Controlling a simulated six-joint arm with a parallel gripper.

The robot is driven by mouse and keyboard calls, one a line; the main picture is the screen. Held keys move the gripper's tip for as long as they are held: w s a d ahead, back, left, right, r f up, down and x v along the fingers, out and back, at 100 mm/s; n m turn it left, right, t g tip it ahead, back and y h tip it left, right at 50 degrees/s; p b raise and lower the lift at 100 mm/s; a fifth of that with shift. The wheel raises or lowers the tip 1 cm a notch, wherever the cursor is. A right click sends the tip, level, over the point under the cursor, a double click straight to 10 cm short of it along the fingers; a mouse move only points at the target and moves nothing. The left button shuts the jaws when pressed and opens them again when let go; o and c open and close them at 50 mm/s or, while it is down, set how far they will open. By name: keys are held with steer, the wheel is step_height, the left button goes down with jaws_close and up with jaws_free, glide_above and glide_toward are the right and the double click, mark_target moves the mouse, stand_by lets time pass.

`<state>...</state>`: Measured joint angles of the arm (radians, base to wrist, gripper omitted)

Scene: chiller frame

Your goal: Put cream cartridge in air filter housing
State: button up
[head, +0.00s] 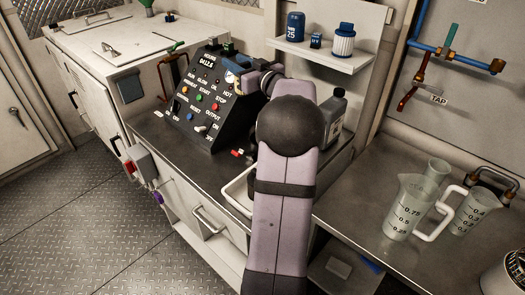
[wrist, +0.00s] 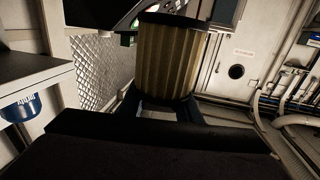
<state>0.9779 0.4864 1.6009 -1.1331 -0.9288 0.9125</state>
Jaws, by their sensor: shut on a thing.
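A cream-tan pleated cartridge (wrist: 168,62) with a dark end cap fills the upper middle of the wrist view. My gripper (wrist: 168,106) is shut on it near its lower end; the fingers are dark and only partly seen. In the head view my gripper (head: 240,70) is mostly hidden behind my own arm, in front of the upper right of the control panel. The cartridge cannot be made out clearly there. I cannot pick out an air filter housing with certainty in either view.
The black control panel (head: 203,105) stands on the steel counter. The wall shelf (head: 318,53) holds a blue canister (head: 295,27) and a blue-capped white filter (head: 343,40). A grey jug (head: 333,112) stands behind my arm. Measuring jugs (head: 408,207) stand at right.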

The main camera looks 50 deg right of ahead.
steer(key=s+f+y, duration=0.1)
steer(key=s+f, duration=0.1)
steer(key=s+f+n+y, duration=0.1)
steer(key=s+f, duration=0.1)
steer(key=f, duration=0.1)
steer(key=s+f+n+y, duration=0.1)
steer(key=s+f, duration=0.1)
steer(key=f, duration=0.1)
steer(key=shift+d, duration=0.2)
step_height(320, 180, down, 10)
steer(key=p, duration=0.1)
steer(key=shift+p, duration=0.4)
steer(key=shift+f+b, duration=0.3)
steer(key=shift+f, duration=0.05)
steer(key=shift+f, duration=0.2)
steer(key=o, duration=0.8)
